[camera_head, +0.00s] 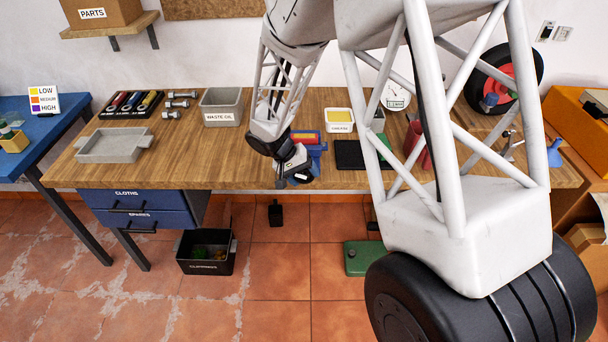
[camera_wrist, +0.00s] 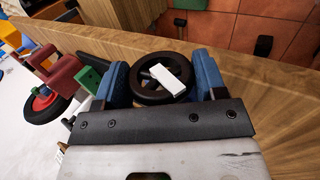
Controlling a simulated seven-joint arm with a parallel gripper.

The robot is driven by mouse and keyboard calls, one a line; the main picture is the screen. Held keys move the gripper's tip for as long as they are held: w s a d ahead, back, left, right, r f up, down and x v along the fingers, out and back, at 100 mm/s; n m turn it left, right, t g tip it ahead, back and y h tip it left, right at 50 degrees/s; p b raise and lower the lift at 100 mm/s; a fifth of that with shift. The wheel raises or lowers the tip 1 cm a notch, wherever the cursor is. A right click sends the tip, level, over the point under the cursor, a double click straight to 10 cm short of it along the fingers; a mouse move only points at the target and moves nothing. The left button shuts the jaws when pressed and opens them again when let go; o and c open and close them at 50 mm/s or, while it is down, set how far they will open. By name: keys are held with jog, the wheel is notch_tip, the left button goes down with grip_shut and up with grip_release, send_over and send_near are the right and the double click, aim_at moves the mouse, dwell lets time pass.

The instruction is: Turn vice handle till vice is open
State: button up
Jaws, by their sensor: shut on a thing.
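The vice (camera_head: 317,158) is blue and stands at the front edge of the wooden workbench, partly hidden behind my gripper (camera_head: 294,176). Its handle looks like a black spoked handwheel (camera_wrist: 146,94) with a white bar across it in the wrist view. My gripper (camera_wrist: 162,74) has its two blue fingers on opposite sides of the wheel, shut on it. In the head view the wheel is small and mostly hidden by my gripper. How far apart the vice jaws are cannot be told.
The workbench (camera_head: 180,175) holds a grey tray (camera_head: 113,146), a waste oil bin (camera_head: 221,107), a dark mat (camera_head: 350,155) and a red thing (camera_head: 417,145) near the vice. A labelled black bin (camera_head: 206,252) stands on the floor below. Bare bench lies left of my gripper.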

jog(key=shift+h, duration=1.2)
jog(key=o, duration=0.9)
jog(key=shift+a+r, duration=0.1)
jog(key=shift+a, duration=0.05)
jog(key=shift+v, duration=3.75)
